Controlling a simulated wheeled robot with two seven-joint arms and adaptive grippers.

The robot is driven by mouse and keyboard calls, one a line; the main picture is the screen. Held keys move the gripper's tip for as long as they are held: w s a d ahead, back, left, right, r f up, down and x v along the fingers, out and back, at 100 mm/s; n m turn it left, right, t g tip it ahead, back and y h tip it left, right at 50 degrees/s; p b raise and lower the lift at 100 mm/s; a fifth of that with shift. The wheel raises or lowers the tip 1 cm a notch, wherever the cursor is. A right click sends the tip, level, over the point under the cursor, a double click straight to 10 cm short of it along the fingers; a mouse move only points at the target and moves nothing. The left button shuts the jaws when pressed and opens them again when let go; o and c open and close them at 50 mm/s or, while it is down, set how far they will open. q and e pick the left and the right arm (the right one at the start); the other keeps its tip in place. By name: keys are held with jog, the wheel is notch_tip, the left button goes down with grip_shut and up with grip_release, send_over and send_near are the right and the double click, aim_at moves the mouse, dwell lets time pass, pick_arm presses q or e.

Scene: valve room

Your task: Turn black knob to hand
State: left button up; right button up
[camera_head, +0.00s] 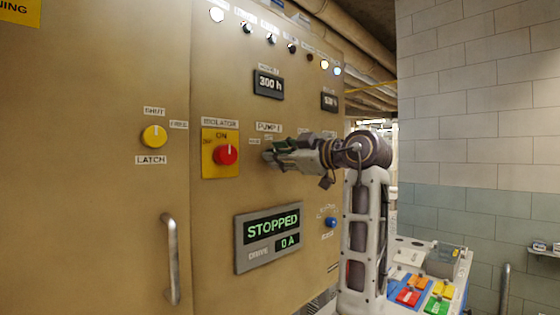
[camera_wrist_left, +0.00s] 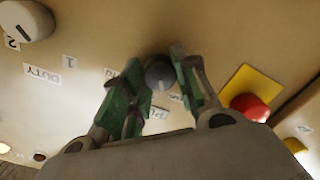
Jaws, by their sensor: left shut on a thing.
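My left gripper (camera_head: 270,156) is at the tan cabinet face, just right of the red isolator knob and below the PUMP label. In the left wrist view, its green-padded fingers (camera_wrist_left: 163,82) are shut on a round dark grey knob (camera_wrist_left: 160,72), one finger on either side. I take this to be the black knob. In the head view the gripper hides it. Its pointer direction and most of its labels are hidden or unreadable. My right gripper is in neither view.
The red isolator knob (camera_head: 226,155) on its yellow plate is close beside the gripper. A grey knob with a DUTY label (camera_wrist_left: 27,18) is on the other side. A STOPPED display (camera_head: 268,236) and blue button (camera_head: 331,222) are below. A bar handle (camera_head: 171,260) sticks out lower left.

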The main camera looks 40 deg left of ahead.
pick_arm(q)
jog(key=n, duration=0.2)
jog(key=shift+n+b, duration=0.3)
jog(key=shift+b, duration=0.1)
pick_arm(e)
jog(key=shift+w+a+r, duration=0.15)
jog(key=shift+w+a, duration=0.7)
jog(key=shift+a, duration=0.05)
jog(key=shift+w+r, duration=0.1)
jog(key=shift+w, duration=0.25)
pick_arm(q)
jog(key=o, duration=1)
jog(key=shift+o, duration=0.2)
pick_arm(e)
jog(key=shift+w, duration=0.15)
pick_arm(q)
jog(key=shift+d, duration=0.2)
jog(key=d, duration=1.1)
jog(key=shift+s+d+r, duration=0.15)
jog(key=shift+s+d, duration=0.2)
jog(key=shift+s, duration=0.05)
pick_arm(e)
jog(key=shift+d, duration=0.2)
